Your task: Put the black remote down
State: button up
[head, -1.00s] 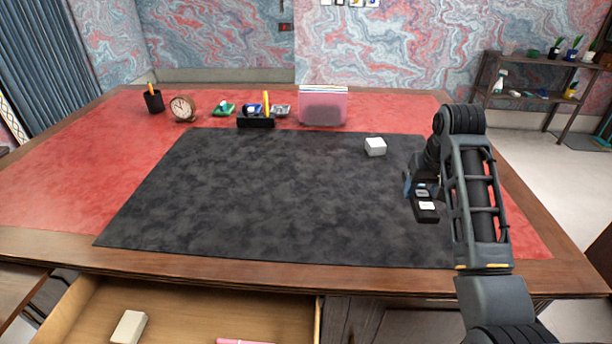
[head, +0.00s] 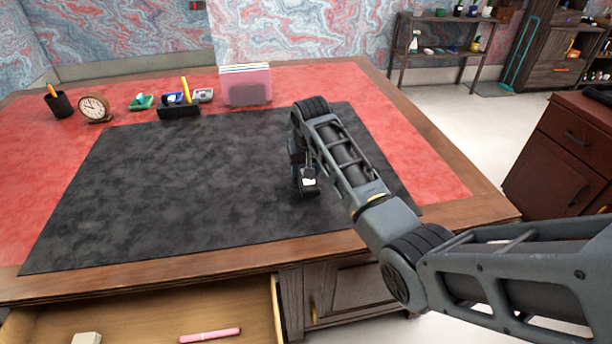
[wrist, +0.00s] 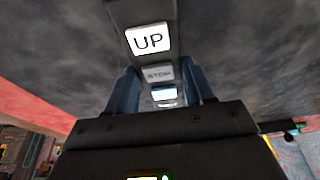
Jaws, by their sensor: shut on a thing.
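The black remote (head: 309,191) is in my gripper (head: 304,176), over the right part of the dark desk mat (head: 170,190) in the head view. In the wrist view the remote (wrist: 150,58) extends out between the two blue fingers of my gripper (wrist: 160,82), its white UP button and a STOP button facing the camera. My gripper is shut on it. The mat fills the background beyond the remote. I cannot tell whether the remote touches the mat.
A pencil cup (head: 60,104), a clock (head: 95,107), a desk organizer (head: 179,108) and a pink file holder (head: 246,86) stand along the back. The mat left of my gripper is bare. An open drawer (head: 140,312) juts out in front, holding a pink item (head: 209,335).

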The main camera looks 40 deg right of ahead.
jog(key=shift+f, duration=1.5)
jog(key=shift+f, duration=0.1)
jog(key=o, duration=1.1)
jog(key=v, duration=1.2)
